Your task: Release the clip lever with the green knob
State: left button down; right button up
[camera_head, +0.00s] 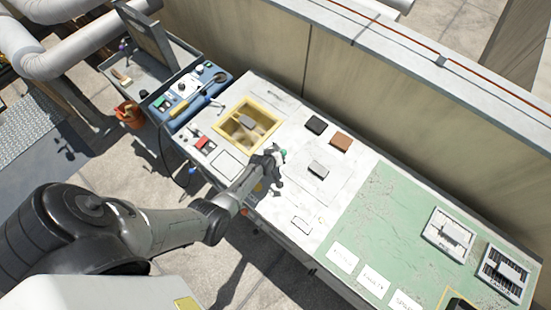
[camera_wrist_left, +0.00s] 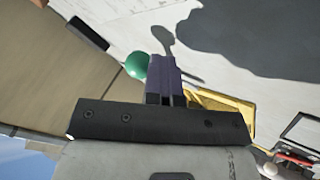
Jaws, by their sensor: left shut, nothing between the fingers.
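The green knob (camera_head: 283,153) shows just beyond the tip of my left gripper (camera_head: 274,158), over the white bench top. In the left wrist view the green knob (camera_wrist_left: 136,65) is a round ball just left of my shut fingers (camera_wrist_left: 163,78). It looks very close to them, but I cannot tell whether they touch. Nothing shows between the fingers. The lever below the knob and the clip are hidden or too small to make out. My right gripper is in neither view.
A yellow-framed opening (camera_head: 247,125) lies left of my gripper. A black block (camera_head: 316,125), a brown block (camera_head: 340,141) and a grey block (camera_head: 318,169) lie to the right. A blue tool case (camera_head: 190,92) is at the far left. A green mat (camera_head: 400,220) covers the right end.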

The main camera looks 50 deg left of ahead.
pick_arm(q)
jog(key=shift+d+f, duration=0.1)
jog(key=shift+d, duration=0.1)
jog(key=shift+s, duration=0.15)
jog(key=s+p, duration=0.2)
jog(key=s, duration=0.2)
jog(key=shift+f, duration=0.1)
jog(key=s+r+p, duration=0.1)
jog(key=s+d+r, duration=0.1)
jog(key=r, duration=0.1)
jog(key=s+d+r+p, duration=0.1)
jog(key=r, duration=0.1)
jog(key=shift+s+d+r+p, duration=0.25)
jog(key=shift+p, duration=0.05)
jog(key=shift+s+d+r, duration=0.25)
jog(key=shift+s+r, duration=0.05)
jog(key=shift+r, duration=0.15)
jog(key=shift+s+d+r, duration=0.25)
jog(key=shift+s+r, duration=0.05)
jog(key=shift+r, duration=0.15)
